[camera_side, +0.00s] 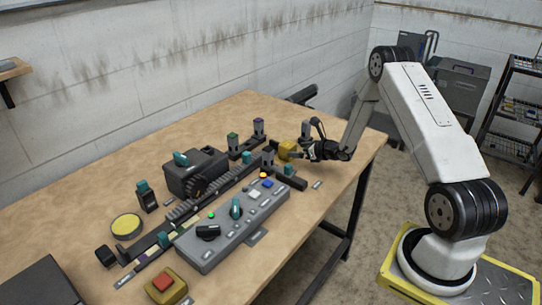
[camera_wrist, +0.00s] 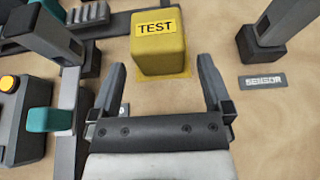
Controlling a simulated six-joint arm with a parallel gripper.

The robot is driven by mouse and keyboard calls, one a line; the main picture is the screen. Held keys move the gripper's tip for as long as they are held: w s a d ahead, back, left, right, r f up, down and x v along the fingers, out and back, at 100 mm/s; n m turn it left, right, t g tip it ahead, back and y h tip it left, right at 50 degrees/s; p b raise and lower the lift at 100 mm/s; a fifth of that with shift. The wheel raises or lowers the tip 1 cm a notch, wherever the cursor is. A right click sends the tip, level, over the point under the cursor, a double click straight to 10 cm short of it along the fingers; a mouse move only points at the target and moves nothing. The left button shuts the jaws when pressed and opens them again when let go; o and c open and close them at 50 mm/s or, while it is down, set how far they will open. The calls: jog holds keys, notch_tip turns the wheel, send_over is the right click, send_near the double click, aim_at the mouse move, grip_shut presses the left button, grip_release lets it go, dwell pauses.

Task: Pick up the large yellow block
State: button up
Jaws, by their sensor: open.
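The large yellow block (camera_wrist: 158,50) stands upright on the table in the upper middle of the wrist view, with a "TEST" label on it. It also shows in the side view (camera_side: 287,149), at the far right part of the work area, just left of my gripper (camera_side: 308,152). In the wrist view my gripper (camera_wrist: 162,88) is open, with one finger on each side below the block. The fingers point toward the block, and nothing is held between them. The block's far side is hidden.
A grey post with a dark base (camera_wrist: 262,45) stands right of the block, near a small label plate (camera_wrist: 263,82). A rail and a teal piece (camera_wrist: 49,119) lie to the left. The grey control panel (camera_side: 232,223) occupies the table's middle. Bare table surrounds the block's right side.

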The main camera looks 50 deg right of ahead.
aim_at(294, 148)
jog(key=shift+w, duration=0.2)
jog(key=shift+x, duration=2.55)
jog(key=c, duration=1.3)
jog(key=shift+c, duration=0.2)
jog(key=shift+r, duration=0.15)
